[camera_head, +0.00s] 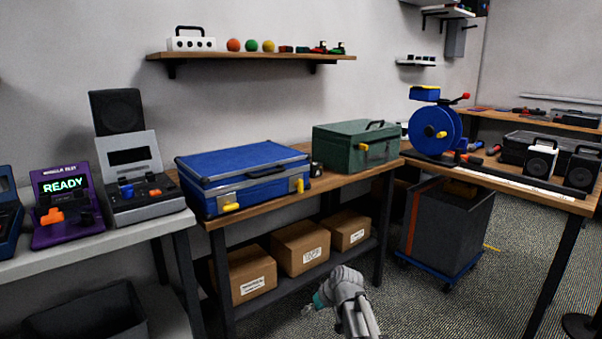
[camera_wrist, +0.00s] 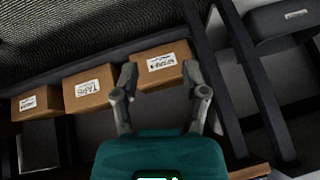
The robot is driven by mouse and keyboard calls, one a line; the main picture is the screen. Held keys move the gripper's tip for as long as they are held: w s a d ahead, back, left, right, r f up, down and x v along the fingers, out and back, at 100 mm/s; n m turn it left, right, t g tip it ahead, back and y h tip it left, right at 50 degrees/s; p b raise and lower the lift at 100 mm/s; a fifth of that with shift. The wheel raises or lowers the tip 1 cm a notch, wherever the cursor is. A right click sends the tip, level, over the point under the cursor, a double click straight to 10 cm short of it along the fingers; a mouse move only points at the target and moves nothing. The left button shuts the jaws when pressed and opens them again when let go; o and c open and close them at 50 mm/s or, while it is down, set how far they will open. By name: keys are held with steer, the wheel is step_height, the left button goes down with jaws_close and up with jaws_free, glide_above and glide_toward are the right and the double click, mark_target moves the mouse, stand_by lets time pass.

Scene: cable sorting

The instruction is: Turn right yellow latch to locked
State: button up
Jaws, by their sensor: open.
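A blue case (camera_head: 245,167) with metal edging sits closed on the wooden bench. Its right yellow latch (camera_head: 300,185) stands upright on the front face. Its left yellow latch (camera_head: 231,207) lies roughly level at the lower front edge. My gripper (camera_head: 313,305) hangs low in front of the bench, well below and apart from the case. In the wrist view my gripper (camera_wrist: 162,76) is open and empty, its fingers spread before the shelf boxes. Neither the case nor its latches can be made out in the wrist view.
A green case (camera_head: 340,147) with its own yellow latch (camera_head: 363,147) stands right of the blue case. Cardboard boxes (camera_head: 300,247) sit on the shelf below. The bench edge (camera_head: 335,183) lies above my gripper. A grey bin (camera_head: 437,230) stands at right.

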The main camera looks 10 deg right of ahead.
steer(key=w+d+r+n+t+y+p, duration=0.1)
steer(key=w+r+t+p, duration=0.1)
steer(key=w+r+p, duration=0.5)
steer(key=w+d+r+t+y+p, duration=0.1)
steer(key=w+r+p, duration=0.3)
steer(key=r, duration=0.6)
steer(key=t+p, duration=0.4)
steer(key=p, duration=0.9)
glide_toward(302, 184)
steer(key=s+d, duration=0.2)
steer(key=shift+a+r+n+b, duration=0.2)
steer(key=shift+r+n+b, duration=0.1)
steer(key=shift+r+n, duration=0.1)
steer(key=shift+w+a+f, duration=0.1)
steer(key=shift+f, duration=0.05)
steer(key=b+x, duration=0.5)
steer(key=x, duration=0.8)
steer(key=shift+w+a, duration=0.2)
jaws_close()
